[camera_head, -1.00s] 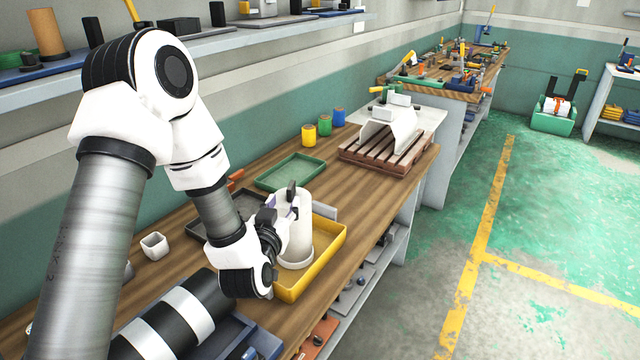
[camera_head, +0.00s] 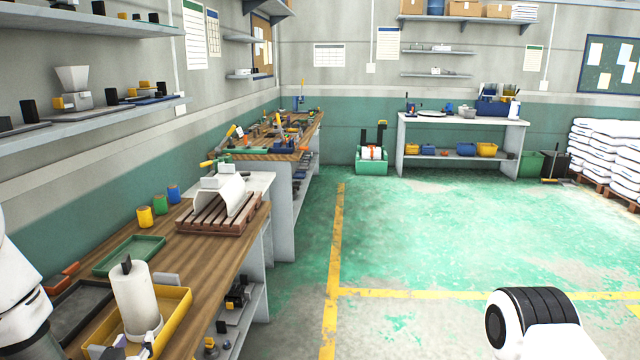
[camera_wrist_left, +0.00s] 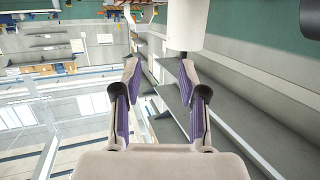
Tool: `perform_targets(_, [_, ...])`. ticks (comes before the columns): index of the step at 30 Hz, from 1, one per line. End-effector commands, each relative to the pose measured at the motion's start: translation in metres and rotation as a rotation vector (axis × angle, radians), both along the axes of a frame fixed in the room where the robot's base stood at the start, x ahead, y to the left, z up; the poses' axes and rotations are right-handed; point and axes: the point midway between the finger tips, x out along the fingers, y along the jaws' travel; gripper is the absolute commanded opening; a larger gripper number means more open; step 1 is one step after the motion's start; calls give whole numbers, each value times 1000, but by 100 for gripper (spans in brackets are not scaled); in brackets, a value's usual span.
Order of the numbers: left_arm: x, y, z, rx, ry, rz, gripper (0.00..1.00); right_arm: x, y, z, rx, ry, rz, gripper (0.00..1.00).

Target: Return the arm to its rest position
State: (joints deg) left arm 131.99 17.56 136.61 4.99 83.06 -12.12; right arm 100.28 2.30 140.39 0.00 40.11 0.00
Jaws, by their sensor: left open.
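My left gripper (camera_head: 128,346) shows at the bottom left of the head view, partly cut off, by the near side of a white cylinder (camera_head: 136,298). The cylinder stands upright in a yellow tray (camera_head: 180,312) on the wooden bench. In the left wrist view, the gripper (camera_wrist_left: 159,76) is open with its purple-padded fingers apart and nothing between them. The cylinder (camera_wrist_left: 190,25) lies beyond the fingertips there. A white part of my left arm shows at the left edge of the head view. My right gripper is out of view.
A green tray (camera_head: 128,255) and a dark tray (camera_head: 75,312) lie beside the yellow one. A slatted wooden pallet (camera_head: 222,212) stands farther back, with yellow, green and blue spools nearby. Wall shelves hang above the bench. The green floor to the right is open.

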Motion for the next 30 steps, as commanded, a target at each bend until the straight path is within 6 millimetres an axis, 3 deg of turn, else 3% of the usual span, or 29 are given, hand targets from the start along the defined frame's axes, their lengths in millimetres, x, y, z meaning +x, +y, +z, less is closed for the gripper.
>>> perform_targets(5, [-17,-18,-55,-33,167,-49,42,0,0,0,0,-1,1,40])
perform_targets(11, [-57,-42,-129,-83,415,-106,42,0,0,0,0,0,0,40])
perform_targets(14, [-94,-57,-175,-116,591,-136,42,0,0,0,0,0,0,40])
perform_targets(19, [-201,-86,-257,-181,1004,-182,42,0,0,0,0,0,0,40])
perform_targets(21, [-243,-93,-276,-200,1148,-189,42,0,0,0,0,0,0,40])
perform_targets(24, [-282,-99,-288,-214,1276,-192,42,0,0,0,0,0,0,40])
perform_targets(27, [-295,-100,-292,-220,1322,-190,42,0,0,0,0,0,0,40])
perform_targets(30, [-295,-100,-292,-220,1322,-190,42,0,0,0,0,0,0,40])
